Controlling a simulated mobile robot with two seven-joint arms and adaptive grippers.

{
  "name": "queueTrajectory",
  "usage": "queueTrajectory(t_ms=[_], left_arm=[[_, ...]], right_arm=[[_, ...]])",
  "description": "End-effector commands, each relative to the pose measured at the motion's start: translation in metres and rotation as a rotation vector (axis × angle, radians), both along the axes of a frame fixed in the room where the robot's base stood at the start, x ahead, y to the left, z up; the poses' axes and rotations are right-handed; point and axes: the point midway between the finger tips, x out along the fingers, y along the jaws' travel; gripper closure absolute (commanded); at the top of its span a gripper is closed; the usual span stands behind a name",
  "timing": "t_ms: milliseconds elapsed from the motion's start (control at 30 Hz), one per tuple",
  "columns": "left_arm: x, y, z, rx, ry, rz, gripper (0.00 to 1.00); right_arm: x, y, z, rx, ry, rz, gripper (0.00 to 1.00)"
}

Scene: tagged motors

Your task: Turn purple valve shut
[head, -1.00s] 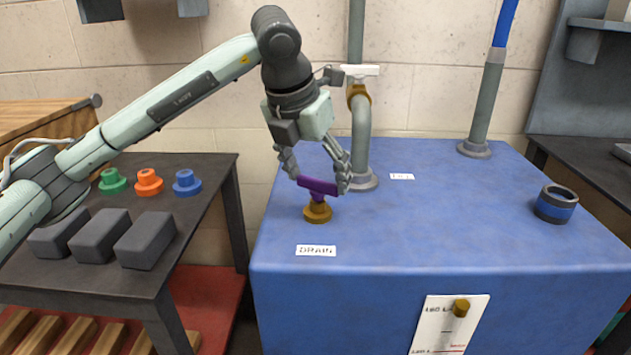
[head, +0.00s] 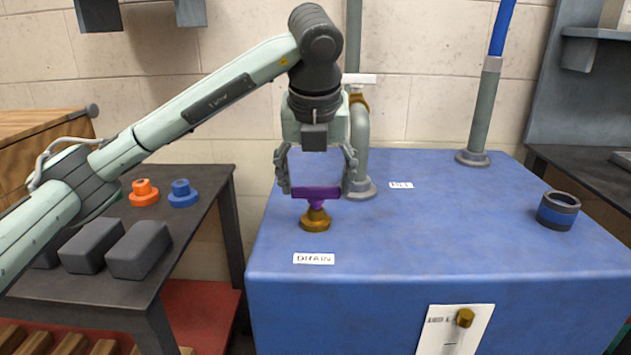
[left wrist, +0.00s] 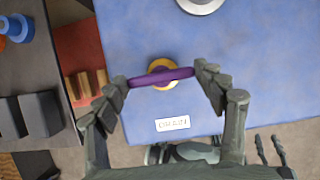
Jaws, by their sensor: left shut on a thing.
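The purple valve (head: 316,193) is a flat bar handle on a brass base (head: 315,221), on top of the blue tank behind the label reading DRAIN (head: 314,258). My left gripper (head: 316,188) comes down from above and is shut on the two ends of the purple handle. In the left wrist view the handle (left wrist: 160,77) spans between the two fingertips, slightly tilted, with the brass base (left wrist: 161,68) under it. My right gripper does not show clearly in the head view.
A grey pipe with a white-handled valve (head: 360,79) stands close behind my gripper. A blue-and-black ring (head: 558,211) sits at the right. A dark table (head: 85,285) with grey blocks and colored knobs stands left.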

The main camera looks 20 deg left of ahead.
Motion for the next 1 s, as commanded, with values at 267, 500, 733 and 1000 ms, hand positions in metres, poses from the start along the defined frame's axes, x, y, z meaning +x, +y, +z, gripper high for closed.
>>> queueTrajectory(t_ms=[267,500,733,1000], left_arm=[[0.000,0.000,0.000,-0.001,0.001,0.005,0.58],[0.000,0.000,0.000,-0.001,0.000,0.004,0.09],[0.000,0.000,0.000,-0.001,0.001,0.003,0.09],[-0.006,-0.002,0.020,-0.001,-0.005,0.002,0.09]], right_arm=[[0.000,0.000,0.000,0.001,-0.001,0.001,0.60],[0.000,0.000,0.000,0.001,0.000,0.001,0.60],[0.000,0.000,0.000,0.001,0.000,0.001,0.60],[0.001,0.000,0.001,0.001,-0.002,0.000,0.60]])
